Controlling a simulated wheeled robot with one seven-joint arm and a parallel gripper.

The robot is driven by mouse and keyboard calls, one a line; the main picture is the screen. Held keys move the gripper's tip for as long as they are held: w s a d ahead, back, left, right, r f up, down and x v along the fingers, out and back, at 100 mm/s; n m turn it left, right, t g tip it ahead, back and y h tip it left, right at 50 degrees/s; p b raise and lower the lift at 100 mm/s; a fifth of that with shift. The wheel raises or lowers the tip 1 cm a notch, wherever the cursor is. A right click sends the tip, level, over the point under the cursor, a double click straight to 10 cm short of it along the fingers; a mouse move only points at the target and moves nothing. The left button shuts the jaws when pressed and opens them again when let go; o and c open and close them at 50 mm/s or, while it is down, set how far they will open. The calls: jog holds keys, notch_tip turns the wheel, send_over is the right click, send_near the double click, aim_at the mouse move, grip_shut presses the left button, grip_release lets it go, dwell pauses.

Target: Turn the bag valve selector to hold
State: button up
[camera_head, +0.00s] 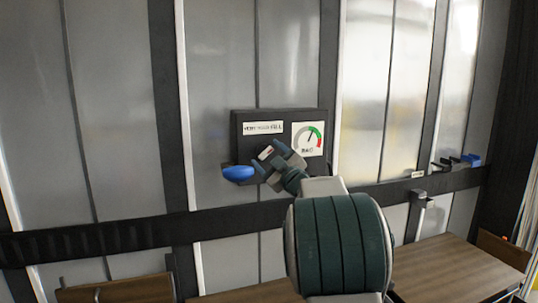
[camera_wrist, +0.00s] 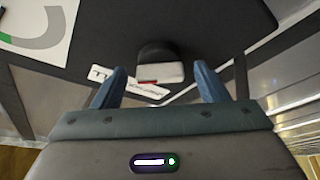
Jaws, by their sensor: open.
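The bag valve panel (camera_head: 240,134) is a black box on the wall. It has a white label strip (camera_head: 263,128) whose words are hard to read, the last seeming to be FILL. In the wrist view a dark knob with a pale front face and a red mark, seemingly the selector (camera_wrist: 160,71), stands out from the panel. The label (camera_wrist: 146,88) lies partly hidden behind it. My gripper (camera_head: 274,160) is in front of the panel's lower part. Its two blue fingers (camera_wrist: 160,84) are open, one on each side of the knob, with visible gaps. The selector's setting is unclear.
A round gauge (camera_head: 308,138) with green and red bands is on the panel's right; its needle points up. A dark rail (camera_head: 90,238) crosses the door. Wooden surfaces (camera_head: 452,265) lie below.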

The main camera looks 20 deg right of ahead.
jog(key=c, duration=1)
jog(key=shift+n+b, duration=0.4)
jog(key=shift+n, duration=0.1)
jog(key=n+g+y+b, duration=0.1)
jog(key=n, duration=0.2)
jog(key=shift+d+n, duration=0.1)
jog(key=shift+n, duration=0.2)
jog(key=n, duration=0.1)
jog(key=n+g, duration=0.2)
jog(key=n, duration=0.1)
jog(key=shift+r, duration=0.25)
jog(key=shift+n+g+p, duration=0.35)
jog(key=shift+n+g, duration=0.05)
jog(key=shift+n, duration=0.6)
jog(key=shift+n, duration=0.3)
